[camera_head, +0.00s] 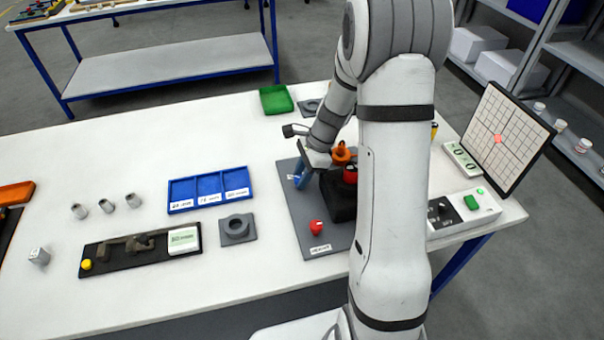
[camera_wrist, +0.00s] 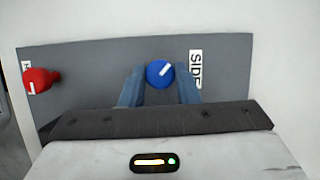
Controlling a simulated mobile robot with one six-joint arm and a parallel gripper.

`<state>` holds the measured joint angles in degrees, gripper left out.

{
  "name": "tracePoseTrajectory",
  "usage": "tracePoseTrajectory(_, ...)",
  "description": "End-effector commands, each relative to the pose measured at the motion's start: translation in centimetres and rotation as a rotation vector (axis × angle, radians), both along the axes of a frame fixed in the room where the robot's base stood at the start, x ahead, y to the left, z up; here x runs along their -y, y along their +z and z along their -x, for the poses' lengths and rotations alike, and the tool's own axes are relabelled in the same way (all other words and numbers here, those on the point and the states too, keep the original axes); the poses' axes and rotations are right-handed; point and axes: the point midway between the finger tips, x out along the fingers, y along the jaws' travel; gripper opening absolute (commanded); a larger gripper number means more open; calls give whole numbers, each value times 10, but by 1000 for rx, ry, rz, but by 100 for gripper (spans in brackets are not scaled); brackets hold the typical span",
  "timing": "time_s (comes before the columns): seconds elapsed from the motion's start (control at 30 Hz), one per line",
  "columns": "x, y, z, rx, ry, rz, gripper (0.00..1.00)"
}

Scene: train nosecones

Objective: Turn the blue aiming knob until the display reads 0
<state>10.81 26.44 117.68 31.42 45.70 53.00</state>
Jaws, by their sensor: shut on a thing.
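The blue aiming knob (camera_wrist: 160,74) with a white pointer line sits on a grey plate (camera_wrist: 95,58), beside a label reading "SIDE". My gripper (camera_wrist: 160,86) has its two blue fingers on either side of the knob, shut on it. The pointer line slants toward the upper right in the wrist view. In the head view my gripper (camera_head: 300,174) is at the far left edge of the plate, and the knob is hard to make out there. A small white display (camera_head: 461,159) stands by the target board; its characters are too small to read surely.
A red knob (camera_head: 317,228) is near the plate's front edge. A dark device with orange and red parts (camera_head: 341,190) stands right of my gripper. The gridded target board (camera_head: 506,135) carries a red spot. A blue tray (camera_head: 208,190) lies to the left.

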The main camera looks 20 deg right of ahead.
Motion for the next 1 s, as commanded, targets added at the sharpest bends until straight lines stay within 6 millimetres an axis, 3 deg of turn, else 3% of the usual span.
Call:
tracePoseTrajectory(0.6,0,1,0,2,-38,0,6)
tracePoseTrajectory(0.63,0,1,0,2,-38,0,31)
tracePoseTrajectory(0.87,0,0,0,1,-36,0,50)
tracePoseTrajectory(1.0,0,0,0,1,-36,0,50)
